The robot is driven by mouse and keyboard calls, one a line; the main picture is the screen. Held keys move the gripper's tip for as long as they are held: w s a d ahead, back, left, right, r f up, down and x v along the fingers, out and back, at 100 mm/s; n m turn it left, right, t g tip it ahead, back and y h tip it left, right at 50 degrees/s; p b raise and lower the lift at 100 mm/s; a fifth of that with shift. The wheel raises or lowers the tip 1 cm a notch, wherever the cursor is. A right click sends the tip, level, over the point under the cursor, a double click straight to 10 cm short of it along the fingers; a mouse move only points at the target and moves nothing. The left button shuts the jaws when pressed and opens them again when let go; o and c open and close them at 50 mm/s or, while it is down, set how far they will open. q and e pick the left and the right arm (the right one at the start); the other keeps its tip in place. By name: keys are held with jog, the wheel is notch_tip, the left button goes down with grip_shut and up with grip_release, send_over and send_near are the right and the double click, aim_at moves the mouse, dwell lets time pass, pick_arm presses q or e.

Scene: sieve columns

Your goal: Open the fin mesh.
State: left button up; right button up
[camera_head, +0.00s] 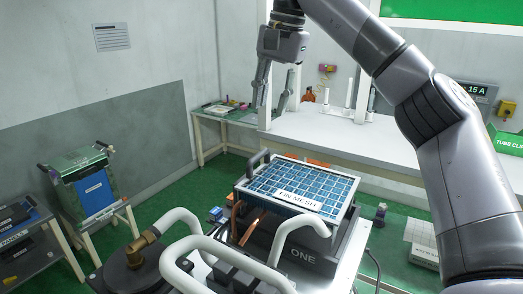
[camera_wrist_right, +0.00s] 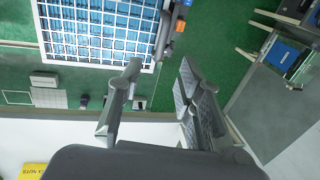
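The fin mesh (camera_head: 283,178) is a blue panel with a pale grid and a white frame, labelled "FIN MESH". It lies flat on top of the dark unit marked "ONE" (camera_head: 302,257). A dark handle (camera_head: 257,162) stands at its back left corner. My right gripper (camera_head: 271,103) is raised behind the mesh, apart from it, with fingers spread and nothing between them. In the right wrist view the gripper (camera_wrist_right: 158,70) is also open, and the mesh (camera_wrist_right: 100,33) shows at upper left with the dark handle (camera_wrist_right: 165,32) at its edge. My left gripper is not in view.
White pipes (camera_head: 193,250) curve in front of the unit, with a brass fitting (camera_head: 143,240) at left. A long white bench (camera_head: 330,140) stands behind. A blue-fronted box (camera_head: 92,192) sits on a stand at left. Green floor lies between.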

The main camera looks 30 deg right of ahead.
send_near(260, 153)
jog(key=f, duration=0.2)
jog(key=f+p, duration=0.1)
jog(key=f, duration=0.1)
jog(key=w+f, duration=0.1)
jog(key=f, duration=0.1)
jog(key=shift+a+p, duration=0.35)
jog(key=shift+f, duration=0.8)
jog(key=shift+w+a+f, duration=0.1)
jog(key=shift+w+f, duration=0.05)
jog(key=shift+f, duration=0.15)
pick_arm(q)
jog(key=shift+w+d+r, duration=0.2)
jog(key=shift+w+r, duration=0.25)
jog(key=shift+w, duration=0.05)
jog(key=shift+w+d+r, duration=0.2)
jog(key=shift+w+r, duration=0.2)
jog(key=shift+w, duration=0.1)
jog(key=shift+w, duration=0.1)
pick_arm(e)
jog(key=shift+c, duration=0.5)
jog(key=shift+c, duration=1.3)
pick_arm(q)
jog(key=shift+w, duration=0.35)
pick_arm(e)
grip_shut()
